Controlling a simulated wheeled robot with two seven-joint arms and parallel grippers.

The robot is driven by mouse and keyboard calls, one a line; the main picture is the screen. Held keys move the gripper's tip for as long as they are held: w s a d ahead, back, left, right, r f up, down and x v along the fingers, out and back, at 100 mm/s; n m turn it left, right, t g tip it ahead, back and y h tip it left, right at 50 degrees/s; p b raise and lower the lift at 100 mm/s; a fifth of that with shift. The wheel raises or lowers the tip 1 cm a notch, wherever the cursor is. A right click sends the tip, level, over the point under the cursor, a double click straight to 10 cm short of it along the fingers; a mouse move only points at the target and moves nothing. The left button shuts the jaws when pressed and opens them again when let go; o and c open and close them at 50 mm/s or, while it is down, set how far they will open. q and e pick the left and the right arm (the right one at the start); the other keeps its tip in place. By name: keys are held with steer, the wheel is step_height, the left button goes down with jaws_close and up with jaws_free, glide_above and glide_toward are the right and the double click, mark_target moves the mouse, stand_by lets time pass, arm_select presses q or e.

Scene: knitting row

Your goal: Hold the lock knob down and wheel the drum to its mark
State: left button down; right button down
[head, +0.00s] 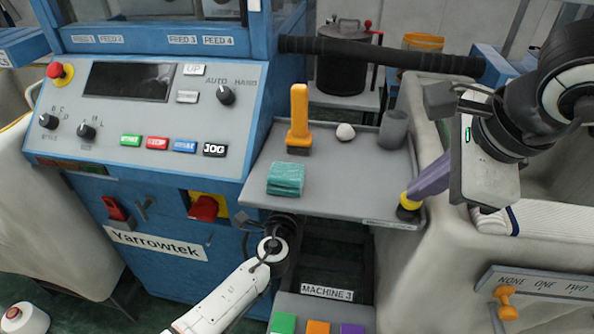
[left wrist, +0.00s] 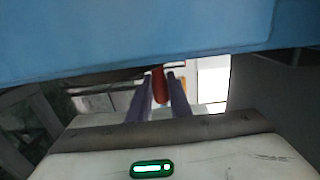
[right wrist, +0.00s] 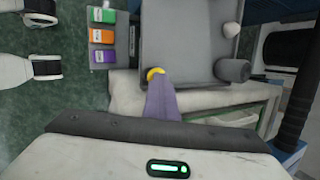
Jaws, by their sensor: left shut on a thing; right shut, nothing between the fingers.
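A round knob (head: 408,203) with a yellow top and a black base sits at the front right corner of the grey tray. The closed purple fingers of my right gripper (head: 415,193) come down onto its yellow top; I cannot tell how firmly they press. In the right wrist view, a yellow edge of the knob (right wrist: 155,74) shows at the fingertips. My left arm reaches under the tray, beside the blue machine, and its fingers are hidden in the head view. In the left wrist view, my left gripper (left wrist: 160,88) is shut on a red handle (left wrist: 159,84). I cannot make out the drum or its mark.
The blue machine's control panel (head: 135,110) stands left. A plate with an orange pointer (head: 507,302) is at lower right.

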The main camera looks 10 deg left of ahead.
steer(key=shift+s+f, duration=0.15)
steer(key=shift+f, duration=0.1)
arm_select(q)
step_height(320, 180, down, 7)
steer(key=s+t, duration=0.1)
steer(key=s, duration=0.1)
steer(key=shift+s+r, duration=0.2)
steer(key=shift+s, duration=0.2)
steer(key=shift+f, duration=0.1)
stand_by(0.4)
steer(key=c, duration=1.7)
jaws_free()
steer(key=shift+o, duration=0.3)
steer(key=s, duration=1.2)
steer(key=shift+f, duration=0.4)
